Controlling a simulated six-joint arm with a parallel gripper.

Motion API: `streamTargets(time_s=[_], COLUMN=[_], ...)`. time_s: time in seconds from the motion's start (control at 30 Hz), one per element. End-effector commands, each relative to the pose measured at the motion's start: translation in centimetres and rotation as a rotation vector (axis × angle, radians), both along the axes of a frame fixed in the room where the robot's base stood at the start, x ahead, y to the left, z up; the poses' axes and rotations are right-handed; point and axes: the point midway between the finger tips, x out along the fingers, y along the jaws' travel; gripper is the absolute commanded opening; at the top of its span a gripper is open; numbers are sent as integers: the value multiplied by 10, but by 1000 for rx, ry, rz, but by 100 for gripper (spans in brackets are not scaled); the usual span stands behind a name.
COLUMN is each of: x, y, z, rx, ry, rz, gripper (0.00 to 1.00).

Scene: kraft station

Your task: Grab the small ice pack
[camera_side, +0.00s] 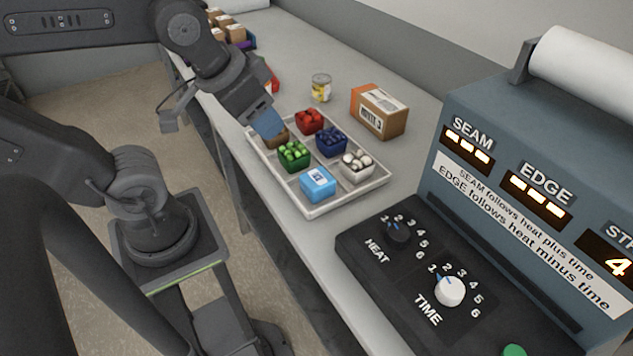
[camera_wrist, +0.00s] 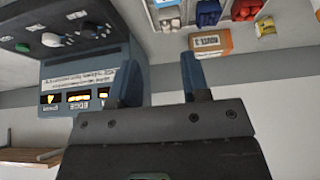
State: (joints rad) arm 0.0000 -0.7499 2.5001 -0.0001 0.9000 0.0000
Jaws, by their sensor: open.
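The small ice pack (camera_side: 318,183) is a light blue block with a white label. It sits in the near compartment of a pale divided tray (camera_side: 340,203) in the side view.
The tray also holds green (camera_side: 294,156), red (camera_side: 309,121), dark blue (camera_side: 331,141) and white (camera_side: 357,166) containers. A cardboard box (camera_side: 379,111) and a can (camera_side: 321,87) stand behind it. A control panel (camera_side: 440,275) and blue machine (camera_side: 530,180) are at right.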

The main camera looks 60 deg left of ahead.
Motion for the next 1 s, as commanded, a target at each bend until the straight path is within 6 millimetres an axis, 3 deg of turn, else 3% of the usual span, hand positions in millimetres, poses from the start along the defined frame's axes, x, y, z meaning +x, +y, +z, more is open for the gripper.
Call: streamTargets(time_s=[0.27, 0.6, 0.87, 1.0], x=[0, 0, 1, 11], y=[0, 0, 0, -2], z=[0, 0, 0, -3], rx=[0, 0, 8, 88], ry=[0, 0, 6, 73], rz=[0, 0, -13, -138], gripper=[43, 74, 74, 74])
